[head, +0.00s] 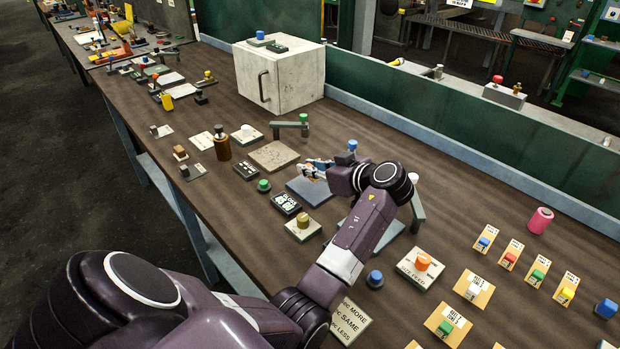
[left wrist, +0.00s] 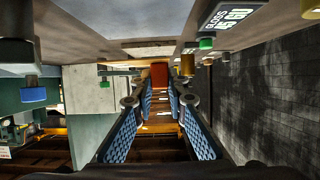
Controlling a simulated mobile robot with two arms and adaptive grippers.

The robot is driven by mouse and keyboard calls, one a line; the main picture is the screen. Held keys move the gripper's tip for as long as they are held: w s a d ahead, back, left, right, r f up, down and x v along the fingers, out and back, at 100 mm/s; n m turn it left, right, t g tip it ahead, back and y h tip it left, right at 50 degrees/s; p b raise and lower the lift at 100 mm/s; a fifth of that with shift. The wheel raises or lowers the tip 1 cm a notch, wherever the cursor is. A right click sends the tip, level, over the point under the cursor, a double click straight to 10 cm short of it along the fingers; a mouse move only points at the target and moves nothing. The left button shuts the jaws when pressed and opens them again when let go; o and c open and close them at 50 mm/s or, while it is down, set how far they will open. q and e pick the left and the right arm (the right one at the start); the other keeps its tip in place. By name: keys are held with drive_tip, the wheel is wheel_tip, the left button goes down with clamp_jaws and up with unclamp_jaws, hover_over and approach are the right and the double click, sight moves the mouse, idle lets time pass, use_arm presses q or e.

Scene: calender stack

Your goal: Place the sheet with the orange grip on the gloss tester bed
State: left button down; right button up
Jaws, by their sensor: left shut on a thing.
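My left gripper (head: 315,170) is above the blue-grey plate (head: 308,191) beside the gloss display (head: 286,203); this plate looks like the gloss tester bed. In the left wrist view, the blue-padded fingers (left wrist: 160,98) close on an orange grip (left wrist: 159,75). I cannot clearly make out a sheet under this grip, nor whether it touches the bed. The grey plate (left wrist: 150,22) and gloss display (left wrist: 232,14) show at the top of that inverted view. Another orange knob (head: 422,261) stands on a labelled plate to the right. My right gripper is out of view.
A white box (head: 280,80) stands farther back. Several labelled cards crowd the right.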

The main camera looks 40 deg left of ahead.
sight(310, 189)
use_arm(q)
drive_tip(key=shift+f, duration=2.35)
drive_tip(key=c, duration=1.9)
unclamp_jaws()
drive_tip(key=b+v, duration=0.2)
drive_tip(key=v, duration=1)
